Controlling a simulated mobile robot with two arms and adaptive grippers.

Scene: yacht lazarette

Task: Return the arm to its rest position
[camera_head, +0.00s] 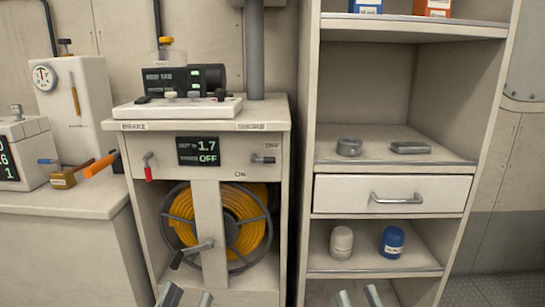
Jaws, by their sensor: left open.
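My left gripper (188,298) shows only its two fingertips at the bottom edge, in front of the hose reel cabinet. The fingertips are apart with nothing visible between them. My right gripper (358,297) also shows only its fingertips at the bottom edge, in front of the lower shelf unit. They are apart and appear empty. The rest of both arms is out of view.
The cabinet (220,157) holds a yellow hose reel (243,222) with a crank handle (200,246). To its right stands a shelf unit (391,258) with a drawer (340,194), a white container (341,243) and a blue one (392,242).

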